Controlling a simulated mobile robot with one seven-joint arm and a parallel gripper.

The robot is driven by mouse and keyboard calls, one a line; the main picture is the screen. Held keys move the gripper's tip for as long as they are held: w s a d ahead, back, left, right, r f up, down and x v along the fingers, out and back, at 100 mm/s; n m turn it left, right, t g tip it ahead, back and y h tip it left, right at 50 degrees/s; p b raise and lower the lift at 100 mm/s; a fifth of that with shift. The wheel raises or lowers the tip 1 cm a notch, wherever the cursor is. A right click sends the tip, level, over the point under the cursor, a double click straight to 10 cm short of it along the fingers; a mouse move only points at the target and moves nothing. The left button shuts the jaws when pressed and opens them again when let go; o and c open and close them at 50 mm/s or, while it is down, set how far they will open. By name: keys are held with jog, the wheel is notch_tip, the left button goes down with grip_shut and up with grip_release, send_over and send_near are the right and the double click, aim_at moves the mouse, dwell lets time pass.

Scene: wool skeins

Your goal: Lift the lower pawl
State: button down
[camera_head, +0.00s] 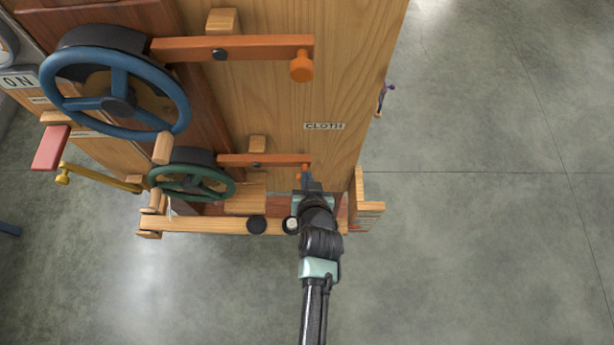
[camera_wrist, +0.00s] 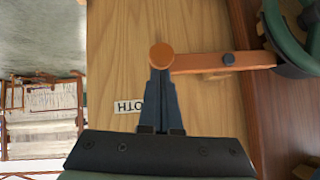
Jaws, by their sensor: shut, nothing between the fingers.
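The lower pawl (camera_head: 262,160) is an orange-brown bar pivoted on a dark pin, with its left end by the green handwheel (camera_head: 192,184) and an orange knob at its right end. My gripper (camera_head: 306,182) is at that right end and partly hides the knob. In the wrist view the pawl (camera_wrist: 225,62) runs right from its round knob (camera_wrist: 161,52) to the green wheel (camera_wrist: 286,42). My gripper's dark fingers (camera_wrist: 160,78) are shut and empty, with their tips right at the knob. I cannot tell whether they touch it.
The upper pawl (camera_head: 240,48) and blue handwheel (camera_head: 116,95) are above on the wooden panel. A wooden rail (camera_head: 195,224) crosses below, and a wooden bracket (camera_head: 367,205) stands right of my gripper. A yellow lever (camera_head: 100,178) is at left. The floor at right is clear.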

notch_tip(320, 180, down, 7)
jog(key=m+y+b, duration=0.1)
jog(key=y+b, duration=0.1)
jog(key=b, duration=0.8)
jog(key=shift+d+m+b, duration=0.25)
jog(key=shift+m+b, duration=0.05)
jog(key=shift+b, duration=0.1)
jog(key=shift+s+f, duration=0.1)
jog(key=shift+s, duration=0.05)
